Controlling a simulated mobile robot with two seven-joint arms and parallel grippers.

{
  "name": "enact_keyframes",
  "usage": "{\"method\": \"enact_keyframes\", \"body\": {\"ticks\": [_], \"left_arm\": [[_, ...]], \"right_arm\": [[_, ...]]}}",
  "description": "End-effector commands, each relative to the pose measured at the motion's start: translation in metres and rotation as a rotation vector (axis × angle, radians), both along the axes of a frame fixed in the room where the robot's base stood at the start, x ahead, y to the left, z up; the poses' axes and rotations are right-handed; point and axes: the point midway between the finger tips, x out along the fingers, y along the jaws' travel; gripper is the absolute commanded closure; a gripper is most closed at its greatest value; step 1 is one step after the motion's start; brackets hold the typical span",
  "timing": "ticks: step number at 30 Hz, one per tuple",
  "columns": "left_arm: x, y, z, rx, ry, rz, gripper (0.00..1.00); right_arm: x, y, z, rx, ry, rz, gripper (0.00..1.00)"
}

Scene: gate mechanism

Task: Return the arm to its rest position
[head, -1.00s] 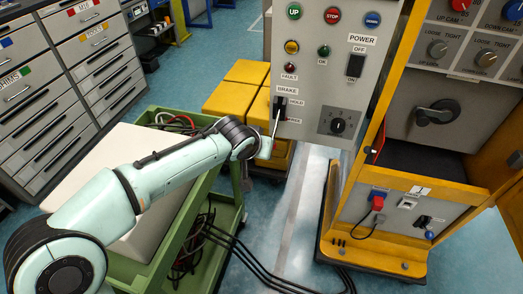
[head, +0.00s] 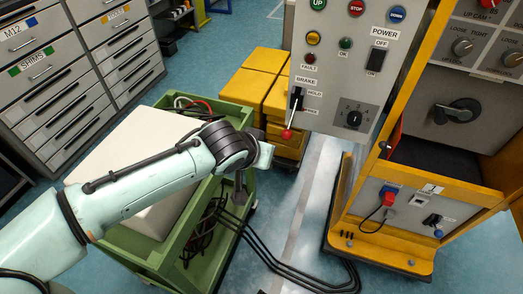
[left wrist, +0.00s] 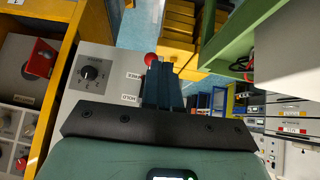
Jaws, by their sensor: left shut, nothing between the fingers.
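My left arm comes in from the left in the head view, its pale wrist end (head: 264,156) over the green cart's edge. Its fingers (left wrist: 166,72) are shut and empty in the left wrist view. The brake lever (head: 294,108) on the grey control panel (head: 340,85) points down, its red knob (head: 287,134) hanging at the panel's lower edge. The knob also shows in the left wrist view (left wrist: 150,59), just beyond and left of the fingers. In the head view the wrist is apart from the lever, to its lower left. My right gripper is out of view.
The green cart (head: 248,205) carries a pale box (head: 140,150) and cables under my arm. Yellow boxes (head: 250,88) stand behind. A yellow-framed machine (head: 385,250) stands right; grey drawer cabinets (head: 65,95) stand left. Black cables (head: 290,275) cross the floor.

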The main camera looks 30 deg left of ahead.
Motion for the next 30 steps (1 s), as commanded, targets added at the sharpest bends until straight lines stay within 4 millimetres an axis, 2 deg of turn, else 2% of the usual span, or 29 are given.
{"method": "enact_keyframes", "body": {"ticks": [10, 11, 14, 17, 19, 22, 26, 27, 30], "left_arm": [[0.001, -0.001, -0.002, -0.001, 0.003, -0.002, 1.00], [0.002, -0.002, -0.005, -0.003, 0.006, -0.006, 1.00], [0.010, -0.011, -0.030, -0.022, 0.040, -0.037, 1.00], [0.022, -0.029, -0.084, -0.069, 0.102, -0.092, 1.00], [0.028, -0.043, -0.134, -0.122, 0.155, -0.129, 1.00], [0.025, -0.062, -0.210, -0.207, 0.224, -0.162, 1.00], [0.003, -0.078, -0.306, -0.313, 0.297, -0.143, 1.00], [-0.007, -0.081, -0.334, -0.340, 0.316, -0.127, 1.00], [-0.038, -0.084, -0.394, -0.385, 0.358, -0.070, 1.00]], "right_arm": [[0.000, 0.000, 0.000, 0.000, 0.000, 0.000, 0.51], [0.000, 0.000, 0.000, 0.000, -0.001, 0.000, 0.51], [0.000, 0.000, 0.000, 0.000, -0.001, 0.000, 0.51], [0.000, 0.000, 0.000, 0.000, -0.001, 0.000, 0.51], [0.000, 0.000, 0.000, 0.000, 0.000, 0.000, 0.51], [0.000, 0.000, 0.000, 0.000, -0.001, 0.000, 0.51], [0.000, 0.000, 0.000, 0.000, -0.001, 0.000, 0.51], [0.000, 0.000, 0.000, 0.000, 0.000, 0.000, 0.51], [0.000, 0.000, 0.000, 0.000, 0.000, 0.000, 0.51]]}}
